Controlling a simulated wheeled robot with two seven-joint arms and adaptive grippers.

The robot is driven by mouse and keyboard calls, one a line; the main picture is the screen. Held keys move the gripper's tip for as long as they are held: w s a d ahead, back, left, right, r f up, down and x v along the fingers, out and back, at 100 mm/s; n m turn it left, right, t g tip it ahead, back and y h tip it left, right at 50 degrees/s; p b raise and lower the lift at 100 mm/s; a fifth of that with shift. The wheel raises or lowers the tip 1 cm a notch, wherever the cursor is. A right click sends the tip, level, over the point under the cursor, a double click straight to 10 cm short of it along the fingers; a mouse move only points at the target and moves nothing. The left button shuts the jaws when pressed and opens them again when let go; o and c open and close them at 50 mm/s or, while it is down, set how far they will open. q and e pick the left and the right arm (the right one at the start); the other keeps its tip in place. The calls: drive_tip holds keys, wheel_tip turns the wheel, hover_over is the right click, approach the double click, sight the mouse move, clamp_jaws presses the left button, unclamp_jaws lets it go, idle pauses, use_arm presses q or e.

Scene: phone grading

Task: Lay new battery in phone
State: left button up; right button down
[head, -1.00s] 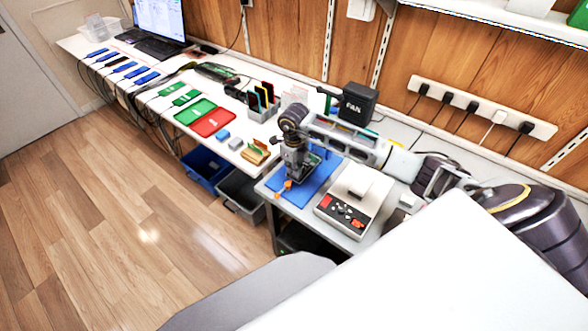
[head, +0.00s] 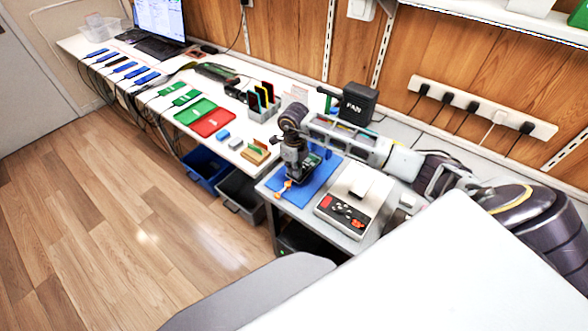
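My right gripper (head: 297,176) points down over the blue mat (head: 327,176) on the near bench. It hides most of what lies under it, and its fingers are too small and dark to tell whether they are open or shut. A small dark and green thing (head: 313,160), perhaps part of the phone, shows just behind the gripper. A small orange thing (head: 284,187) shows at the mat's left edge, beside the fingertips. I cannot make out the battery. My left gripper is not in view.
A white box with a dark panel (head: 343,211) stands right of the mat. A black fan box (head: 359,103) stands behind my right arm. Red (head: 213,122) and green (head: 195,110) trays lie on the long bench at left. Bins (head: 240,190) stand below.

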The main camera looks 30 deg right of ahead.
drive_tip(key=shift+f+b, duration=0.4)
drive_tip(key=shift+b, duration=0.05)
idle(1.6)
drive_tip(key=c, duration=2.2)
unclamp_jaws()
drive_tip(key=o, duration=1)
drive_tip(key=shift+o, duration=0.2)
drive_tip(key=shift+r+p, duration=0.4)
drive_tip(key=shift+r, duration=0.3)
drive_tip(key=shift+r+p, duration=1.9)
drive_tip(key=shift+r, duration=1.5)
